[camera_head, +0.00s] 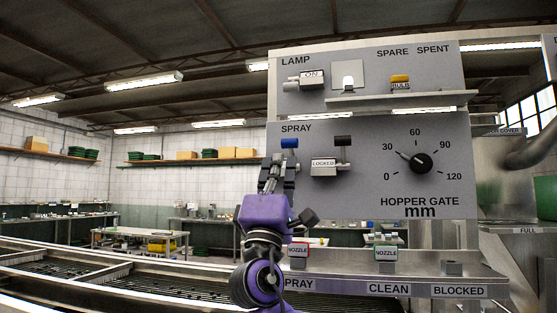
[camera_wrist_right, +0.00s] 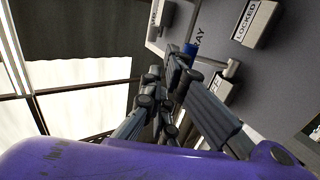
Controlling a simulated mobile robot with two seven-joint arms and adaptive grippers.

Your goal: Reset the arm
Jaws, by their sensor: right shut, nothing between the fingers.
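My right gripper (camera_head: 277,165) is shut and empty, raised in front of the left edge of the grey control panel (camera_head: 380,190), under the SPRAY label. Its fingertips are just below a blue-ended lever (camera_head: 289,143); I cannot tell whether they touch it. In the right wrist view, the closed fingers (camera_wrist_right: 172,65) point up toward the same blue end (camera_wrist_right: 190,49). My purple right arm (camera_head: 263,215) rises from the bottom of the head view and hides part of the panel's left edge. My left gripper is not in view.
A black-ended lever (camera_head: 343,141) with a LOCKED tag (camera_head: 325,164) is right of the gripper. A dial (camera_head: 420,162) sits further right.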

